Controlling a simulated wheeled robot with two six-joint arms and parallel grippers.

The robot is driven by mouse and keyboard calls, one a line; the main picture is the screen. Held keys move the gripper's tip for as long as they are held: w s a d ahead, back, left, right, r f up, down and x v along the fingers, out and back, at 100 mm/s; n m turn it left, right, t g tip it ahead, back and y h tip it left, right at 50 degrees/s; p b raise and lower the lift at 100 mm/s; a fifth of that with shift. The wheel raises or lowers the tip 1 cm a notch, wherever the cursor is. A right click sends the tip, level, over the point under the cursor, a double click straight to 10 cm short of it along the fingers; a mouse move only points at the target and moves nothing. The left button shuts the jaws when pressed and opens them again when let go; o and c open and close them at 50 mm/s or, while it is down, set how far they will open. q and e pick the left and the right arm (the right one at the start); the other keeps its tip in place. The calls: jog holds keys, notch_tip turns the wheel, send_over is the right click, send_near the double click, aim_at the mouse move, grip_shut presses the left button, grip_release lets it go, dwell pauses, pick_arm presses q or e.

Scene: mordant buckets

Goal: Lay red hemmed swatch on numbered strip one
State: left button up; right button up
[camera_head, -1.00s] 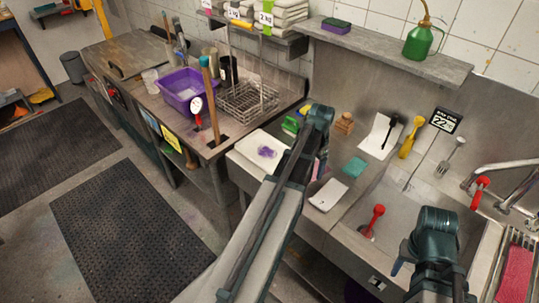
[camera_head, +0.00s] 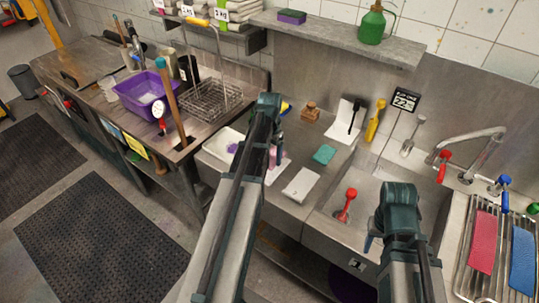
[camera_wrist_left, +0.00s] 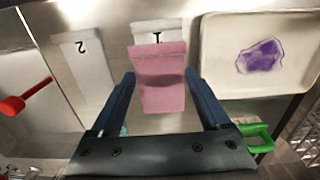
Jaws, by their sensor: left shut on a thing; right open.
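My left gripper (camera_wrist_left: 160,76) is shut on a pink-red hemmed swatch (camera_wrist_left: 162,92), which hangs flat between the fingers. In the left wrist view it overlaps the white strip marked 1 (camera_wrist_left: 158,28), covering part of it; I cannot tell whether they touch. The strip marked 2 (camera_wrist_left: 85,62) lies bare beside it; it also shows in the head view (camera_head: 300,184). In the head view my left gripper (camera_head: 276,148) is over the counter left of strip 2. My right gripper (camera_head: 372,240) is open and empty over the sink's front.
A white tray (camera_wrist_left: 218,80) with a purple cloth (camera_wrist_left: 260,56) lies beside strip 1. A teal cloth (camera_head: 324,154) lies behind strip 2. The sink holds a red-handled tool (camera_head: 347,205). Red (camera_head: 484,242) and blue (camera_head: 522,258) cloths lie on the right rack.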

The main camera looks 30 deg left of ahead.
aim_at(270, 160)
pick_arm(q)
jog(key=shift+f+b, duration=2.35)
jog(key=shift+f, duration=0.25)
jog(key=o, duration=1.1)
jog(key=shift+o, duration=0.2)
jog(key=shift+r, duration=0.1)
notch_tip(270, 160, up, 14)
jog(key=p, duration=1.4)
jog(key=shift+f, duration=0.2)
